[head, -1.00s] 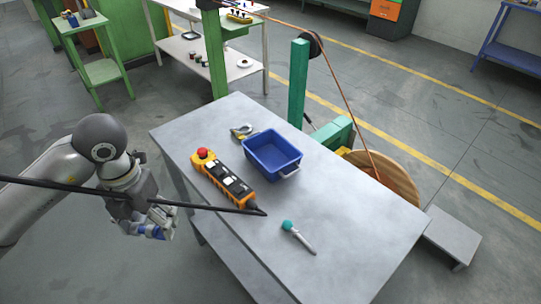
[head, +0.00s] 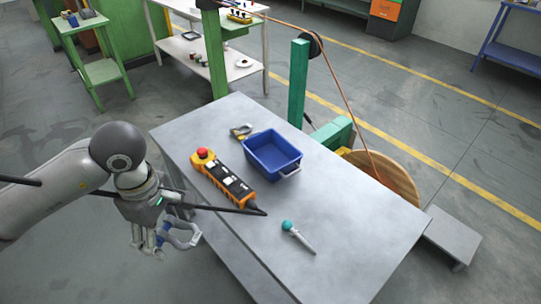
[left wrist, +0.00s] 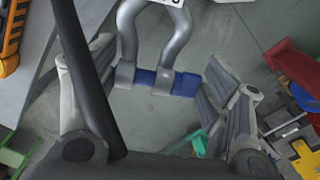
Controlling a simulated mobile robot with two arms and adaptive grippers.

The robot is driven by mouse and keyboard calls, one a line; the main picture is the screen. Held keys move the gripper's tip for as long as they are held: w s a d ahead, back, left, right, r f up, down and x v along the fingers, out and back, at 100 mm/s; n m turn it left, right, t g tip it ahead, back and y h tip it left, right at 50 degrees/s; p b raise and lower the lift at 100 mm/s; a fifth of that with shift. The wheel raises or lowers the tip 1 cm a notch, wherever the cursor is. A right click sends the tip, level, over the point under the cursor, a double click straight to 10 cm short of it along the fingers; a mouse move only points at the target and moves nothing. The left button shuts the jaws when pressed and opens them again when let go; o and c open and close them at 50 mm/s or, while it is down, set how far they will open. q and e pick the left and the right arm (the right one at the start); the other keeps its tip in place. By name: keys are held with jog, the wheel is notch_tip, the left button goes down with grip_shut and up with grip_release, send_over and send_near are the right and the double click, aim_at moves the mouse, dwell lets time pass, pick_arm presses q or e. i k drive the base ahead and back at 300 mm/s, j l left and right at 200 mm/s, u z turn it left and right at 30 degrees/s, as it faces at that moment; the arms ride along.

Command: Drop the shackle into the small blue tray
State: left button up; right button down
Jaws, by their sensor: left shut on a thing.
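The shackle (head: 183,236), a grey metal bow with a blue pin, is held in my left gripper (head: 160,236) beside the table's left edge, apart from the table in the head view. In the left wrist view the shackle (left wrist: 181,38) sits between the two fingers of the left gripper (left wrist: 150,85), its blue pin across them. The small blue tray (head: 271,172) stands on the grey table, right of and beyond the gripper, and looks empty. My right gripper is in neither view.
An orange control pendant (head: 222,180) with a red button lies between my left gripper and the tray. A black cable (head: 228,209) runs from near it toward my arm. A teal-handled tool (head: 297,236) and a silver-and-yellow item (head: 241,131) lie on the table (head: 345,215).

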aim_at(269, 160)
jog(key=i+j+z, duration=0.3)
jog(key=j, duration=0.2)
jog(key=j+z, duration=0.15)
jog(key=j, duration=0.15)
jog(key=z, duration=1)
jog(key=i+j, duration=0.05)
